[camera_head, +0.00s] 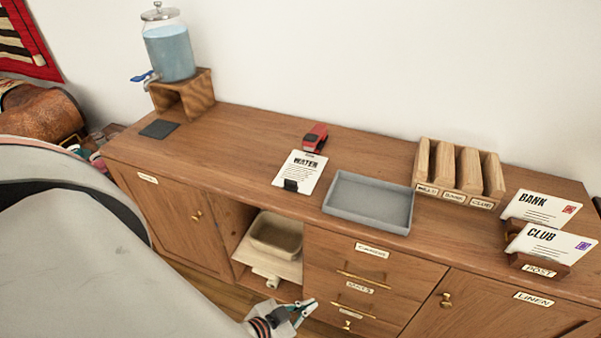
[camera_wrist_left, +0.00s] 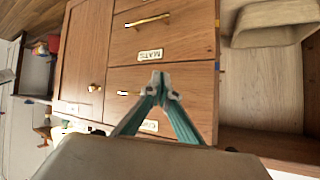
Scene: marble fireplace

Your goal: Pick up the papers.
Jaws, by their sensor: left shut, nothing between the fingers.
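A white paper headed WATER (camera_head: 304,168) lies on the wooden sideboard top, with a black clip (camera_head: 291,185) at its near edge. Two white envelopes, BANK (camera_head: 535,210) and CLUB (camera_head: 548,242), stand leaning in a wooden holder labelled POST (camera_head: 538,269) at the right end. My left gripper (camera_head: 306,308) is low in front of the sideboard, well below the papers. In the left wrist view my left gripper (camera_wrist_left: 160,86) has its fingertips together, empty, in front of the drawer fronts. My right gripper is in neither view.
On the top are a grey tray (camera_head: 346,207), a red stapler (camera_head: 316,137), a slotted wooden rack (camera_head: 457,186), a dark mat (camera_head: 159,129) and a water dispenser (camera_head: 170,52) on a stand. An open niche holds a bin (camera_head: 277,234). Drawer handles (camera_wrist_left: 147,20) protrude near the gripper.

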